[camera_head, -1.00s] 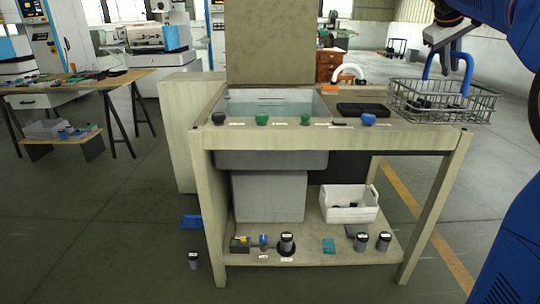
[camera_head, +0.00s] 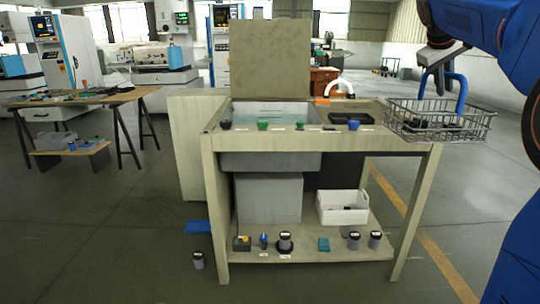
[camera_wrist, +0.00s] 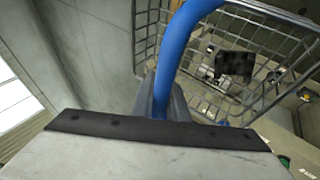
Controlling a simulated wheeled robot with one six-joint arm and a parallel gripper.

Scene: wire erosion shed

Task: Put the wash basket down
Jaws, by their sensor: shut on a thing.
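The wash basket (camera_head: 440,128) is a grey wire basket with a blue arched handle (camera_head: 462,92). In the head view it is at the right, level with the bench top's right end and partly past it. I cannot tell whether its bottom touches anything. My gripper (camera_head: 428,72) is shut on the handle, above the basket. In the wrist view the blue handle (camera_wrist: 180,50) runs between the jaws, and the basket's mesh (camera_wrist: 245,70) holds dark parts (camera_wrist: 235,65).
The bench (camera_head: 212,142) has a sink (camera_head: 270,108), a raised lid (camera_head: 270,60), a black tray (camera_head: 352,117) and several small knobs along its front. A white bin (camera_head: 342,207) and several cylinders stand on its lower shelf. Open floor lies right of the bench.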

